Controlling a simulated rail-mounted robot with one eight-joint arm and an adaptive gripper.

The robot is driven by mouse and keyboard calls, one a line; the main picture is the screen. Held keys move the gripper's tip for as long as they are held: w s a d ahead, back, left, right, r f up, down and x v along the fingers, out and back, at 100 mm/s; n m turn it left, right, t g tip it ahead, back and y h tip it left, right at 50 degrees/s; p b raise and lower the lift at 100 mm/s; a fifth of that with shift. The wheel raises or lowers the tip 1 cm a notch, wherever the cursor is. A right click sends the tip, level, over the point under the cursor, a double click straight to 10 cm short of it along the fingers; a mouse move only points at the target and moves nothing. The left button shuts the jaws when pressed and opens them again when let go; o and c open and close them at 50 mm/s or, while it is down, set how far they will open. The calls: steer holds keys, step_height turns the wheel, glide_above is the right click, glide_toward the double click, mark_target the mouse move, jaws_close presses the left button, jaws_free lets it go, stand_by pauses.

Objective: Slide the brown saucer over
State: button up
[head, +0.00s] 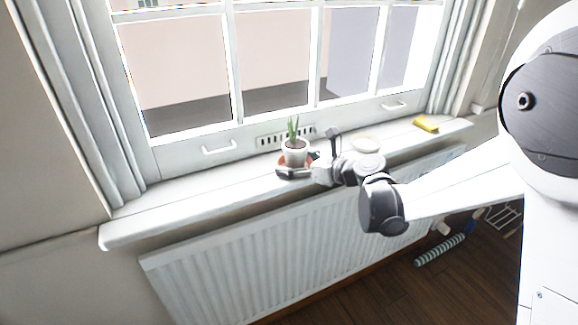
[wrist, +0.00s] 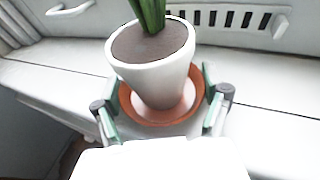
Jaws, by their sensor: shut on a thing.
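The brown saucer (wrist: 150,122) is a round, orange-brown dish on the white windowsill. It also shows in the head view (head: 282,160), partly hidden by the pot and my gripper. A white tapered pot (wrist: 152,72) with dark soil and a green plant (head: 293,128) stands in it, and looks tilted in the wrist view. My gripper (head: 300,165) reaches in from the right in the head view. In the wrist view its green-padded fingers (wrist: 160,114) are on the left and right sides of the saucer, shut on its rim. The saucer's underside is hidden.
A pale round dish (head: 365,142) lies on the sill (head: 160,207) to the right, with a yellow object (head: 425,124) farther right. The window and its vent (head: 287,136) stand close behind the pot. The sill's left part is clear. A radiator (head: 260,240) is below.

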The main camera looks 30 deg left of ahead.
steer(key=shift+w+d, duration=0.45)
steer(key=shift+w, duration=0.15)
steer(key=shift+w+d, duration=0.4)
steer(key=shift+w, duration=0.2)
steer(key=o, duration=1.3)
steer(key=shift+c, duration=0.2)
steer(key=v, duration=1.2)
